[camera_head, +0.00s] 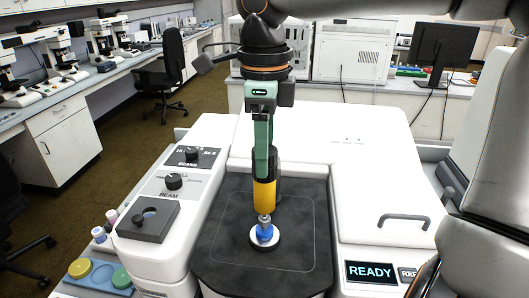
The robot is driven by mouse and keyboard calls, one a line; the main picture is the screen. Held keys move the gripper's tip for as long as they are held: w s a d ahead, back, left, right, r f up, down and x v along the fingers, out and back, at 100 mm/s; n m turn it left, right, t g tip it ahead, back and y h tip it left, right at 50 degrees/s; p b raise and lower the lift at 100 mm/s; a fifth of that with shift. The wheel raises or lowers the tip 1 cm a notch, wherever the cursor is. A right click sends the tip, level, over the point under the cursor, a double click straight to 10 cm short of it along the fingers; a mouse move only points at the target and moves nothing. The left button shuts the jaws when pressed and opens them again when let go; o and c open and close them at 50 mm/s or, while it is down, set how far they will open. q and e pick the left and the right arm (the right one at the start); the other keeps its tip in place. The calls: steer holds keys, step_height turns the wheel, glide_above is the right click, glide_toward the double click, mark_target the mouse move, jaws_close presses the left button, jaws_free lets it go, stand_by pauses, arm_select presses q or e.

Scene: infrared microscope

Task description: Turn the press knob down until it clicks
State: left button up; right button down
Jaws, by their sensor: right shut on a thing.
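My right gripper (264,205) hangs straight down over the dark work plate (225,250) at the middle of the microscope. Its yellow fingers are closed on the press knob, which they hide almost entirely. Below the fingers a short metal tip (265,220) points down at a blue piece (265,232) on a white round base (266,243). I cannot tell whether the tip touches the blue piece. A grey post (278,190) shows partly behind the fingers. My left gripper is not in view.
The display (371,272) reads READY. Left of the plate are black dials (174,181), a dark block with a knob (147,221) and a blue tray (83,280) with yellow and green discs. A grey handle (404,217) stands on the right housing. The plate around the base is clear.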

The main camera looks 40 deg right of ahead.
steer(key=m+b, duration=0.1)
steer(key=m, duration=0.4)
steer(key=shift+m, duration=0.3)
steer(key=m, duration=0.4)
steer(key=shift+m, duration=0.4)
steer(key=shift+c, duration=1.4)
jaws_free()
steer(key=shift+r, duration=0.1)
step_height(320, 180, up, 12)
steer(key=p, duration=0.2)
steer(key=shift+r, duration=0.2)
